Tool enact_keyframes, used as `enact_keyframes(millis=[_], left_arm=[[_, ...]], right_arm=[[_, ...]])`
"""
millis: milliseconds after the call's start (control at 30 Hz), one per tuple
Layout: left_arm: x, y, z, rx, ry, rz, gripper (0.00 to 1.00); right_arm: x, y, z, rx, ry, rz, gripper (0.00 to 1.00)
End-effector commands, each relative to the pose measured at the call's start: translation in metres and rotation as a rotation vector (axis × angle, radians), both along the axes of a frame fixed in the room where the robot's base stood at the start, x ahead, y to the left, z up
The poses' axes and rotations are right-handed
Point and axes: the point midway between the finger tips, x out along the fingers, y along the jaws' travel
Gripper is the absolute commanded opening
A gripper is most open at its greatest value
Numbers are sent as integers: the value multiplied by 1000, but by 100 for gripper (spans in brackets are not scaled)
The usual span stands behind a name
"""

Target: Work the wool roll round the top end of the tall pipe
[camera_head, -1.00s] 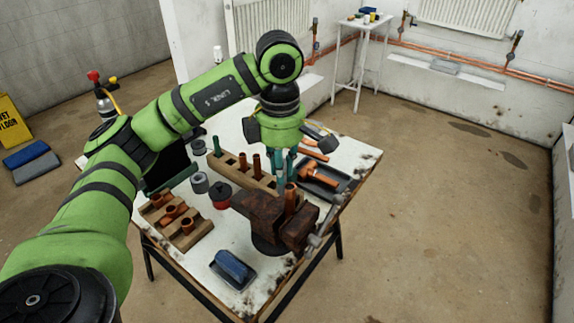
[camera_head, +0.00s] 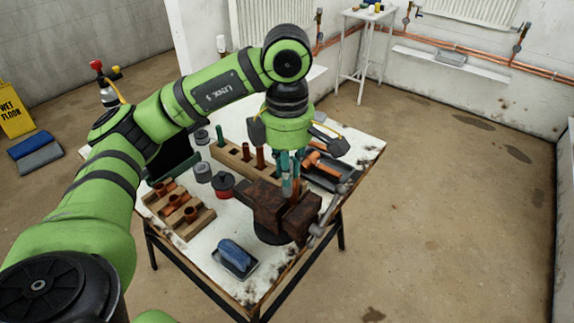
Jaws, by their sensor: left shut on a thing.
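My left gripper (camera_head: 287,182) points down over the rusty vise (camera_head: 268,202). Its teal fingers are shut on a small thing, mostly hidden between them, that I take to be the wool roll. The tall copper pipe (camera_head: 296,188) stands upright in the vise, and only a sliver shows behind the fingertips. The fingertips are at the pipe's top end. I cannot tell whether the roll is around the pipe or only touching it. My right gripper is not in view.
On the worn white table (camera_head: 215,232) are a wooden block of upright pipes (camera_head: 235,158), a block with short copper pieces (camera_head: 178,208), a red tin (camera_head: 223,186) and a blue pad on a tray (camera_head: 234,254). A dark tray (camera_head: 325,178) with an orange tool lies behind the vise.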

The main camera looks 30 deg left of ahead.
Motion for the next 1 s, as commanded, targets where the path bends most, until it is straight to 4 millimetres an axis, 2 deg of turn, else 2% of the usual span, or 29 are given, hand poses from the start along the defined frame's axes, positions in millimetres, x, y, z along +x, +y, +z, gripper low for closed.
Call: enact_keyframes(millis=[367,1000], left_arm=[[0,0,5,0,-1,0,0],[0,0,57,0,0,0,0]], right_arm=[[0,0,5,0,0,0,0],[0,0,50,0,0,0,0]])
